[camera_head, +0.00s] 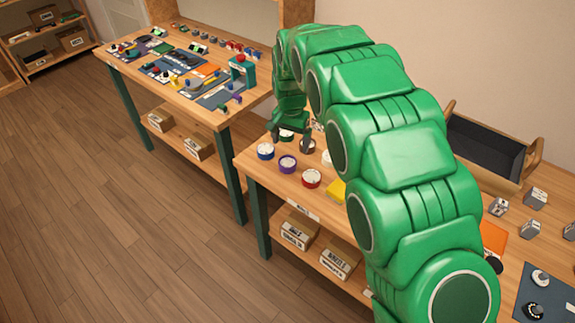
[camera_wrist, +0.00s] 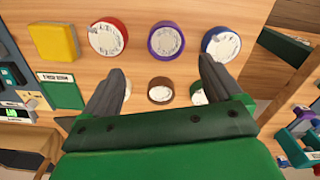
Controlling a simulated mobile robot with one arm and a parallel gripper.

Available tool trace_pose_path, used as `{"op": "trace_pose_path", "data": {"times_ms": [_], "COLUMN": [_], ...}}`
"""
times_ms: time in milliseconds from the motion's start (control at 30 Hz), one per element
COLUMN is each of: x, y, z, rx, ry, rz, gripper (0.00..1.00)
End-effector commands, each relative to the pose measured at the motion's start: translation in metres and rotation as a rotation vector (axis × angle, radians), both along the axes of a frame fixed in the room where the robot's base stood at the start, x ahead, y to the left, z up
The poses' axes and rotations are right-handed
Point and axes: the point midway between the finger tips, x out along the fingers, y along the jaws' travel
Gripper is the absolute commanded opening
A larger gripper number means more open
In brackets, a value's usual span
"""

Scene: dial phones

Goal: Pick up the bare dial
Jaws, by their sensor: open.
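My gripper (camera_wrist: 162,68) is open and empty above the dials, its dark fingers wide apart; it also shows in the head view (camera_head: 291,134). A brown-rimmed dial (camera_wrist: 160,90) with a pale face lies between the fingers in the wrist view. A red-rimmed dial (camera_wrist: 108,38), a purple-rimmed dial (camera_wrist: 166,41) and a blue-rimmed dial (camera_wrist: 221,45) form a row beyond the fingertips. A green-rimmed dial (camera_head: 287,135) is partly hidden by the right finger in the wrist view. A white dial-like piece (camera_head: 327,157) is partly hidden by my arm. I cannot tell which is the bare dial.
A yellow block (camera_wrist: 60,43) and a green labelled card (camera_wrist: 60,90) lie left of the dials in the wrist view. A dark open box (camera_head: 487,145) stands at the bench's back. A second bench (camera_head: 235,115) with many small parts stands at the left, across a gap.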

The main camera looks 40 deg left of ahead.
Motion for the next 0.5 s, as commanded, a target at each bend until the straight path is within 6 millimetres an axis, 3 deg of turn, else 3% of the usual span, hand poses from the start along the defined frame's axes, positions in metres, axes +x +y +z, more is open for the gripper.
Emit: {"op": "trace_pose_path", "data": {"times_ms": [133,500], "x": [-0.005,-0.006], "y": [0.012,0.012], "z": [-0.006,-0.036], "rx": [0.006,0.0], "ry": [-0.002,0.002], "rz": [0.006,0.007], "gripper": [0.92,0.92]}}
